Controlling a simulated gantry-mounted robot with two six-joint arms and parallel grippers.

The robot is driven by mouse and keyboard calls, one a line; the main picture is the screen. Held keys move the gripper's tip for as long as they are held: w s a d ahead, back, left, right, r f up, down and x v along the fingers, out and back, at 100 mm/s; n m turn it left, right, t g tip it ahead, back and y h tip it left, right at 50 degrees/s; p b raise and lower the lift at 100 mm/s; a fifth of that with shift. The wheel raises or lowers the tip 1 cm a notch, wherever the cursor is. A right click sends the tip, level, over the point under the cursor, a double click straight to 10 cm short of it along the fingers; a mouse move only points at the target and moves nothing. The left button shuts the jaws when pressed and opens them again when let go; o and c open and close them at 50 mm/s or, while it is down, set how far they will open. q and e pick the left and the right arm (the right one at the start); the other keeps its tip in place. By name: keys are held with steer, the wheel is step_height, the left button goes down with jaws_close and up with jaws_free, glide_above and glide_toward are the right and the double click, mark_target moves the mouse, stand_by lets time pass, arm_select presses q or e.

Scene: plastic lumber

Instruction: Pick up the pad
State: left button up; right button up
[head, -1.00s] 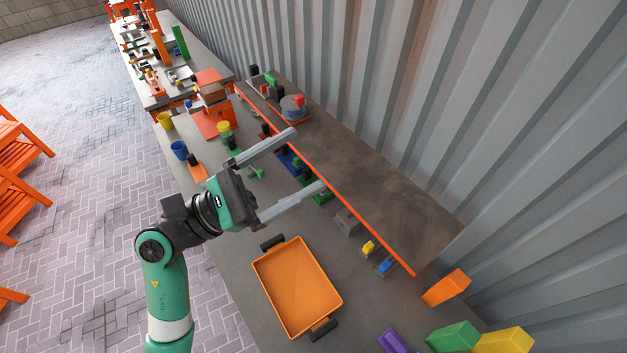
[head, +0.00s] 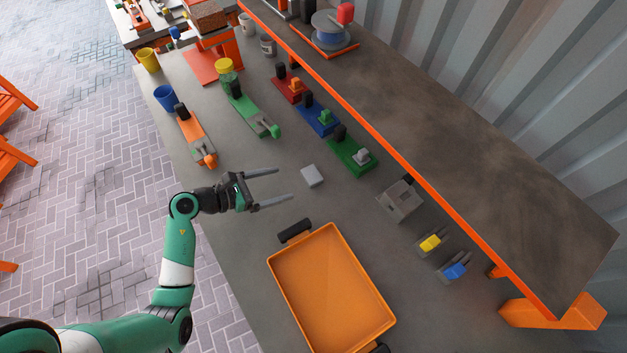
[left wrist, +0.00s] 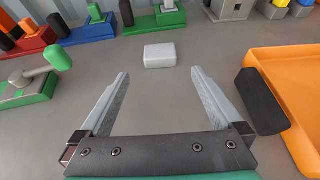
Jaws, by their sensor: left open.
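The pad is most likely the small light-grey block (head: 312,175) lying flat on the grey workbench. In the left wrist view the pad (left wrist: 160,55) lies straight ahead, beyond the fingertips and about midway between them. My left gripper (head: 283,185) is open and empty. Its fingertips point toward the pad with a gap of bare bench between. The fingers also show in the left wrist view (left wrist: 160,75), spread wide. My right gripper is not in view.
An orange tray (head: 274,262) with black handles sits close beside the gripper. Green (head: 352,157), blue (head: 318,118) and red (head: 291,88) clamps stand behind the pad. A raised shelf (head: 430,130) runs along the back. Bare bench surrounds the pad.

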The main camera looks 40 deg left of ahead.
mark_target(310, 175)
arm_select(q)
steer(key=shift+a+r, duration=0.1)
steer(key=shift+a, duration=0.15)
steer(key=b+x, duration=0.2)
steer(key=x, duration=0.4)
steer(key=shift+w+d, duration=0.1)
steer(key=shift+w, duration=0.2)
steer(key=x, duration=0.1)
steer(key=b+x, duration=0.1)
steer(key=x, duration=0.1)
steer(key=b+x, duration=0.1)
steer(key=x, duration=0.1)
steer(key=shift+w+d+r, duration=0.1)
steer(key=shift+d, duration=0.2)
steer(key=shift+c, duration=0.2)
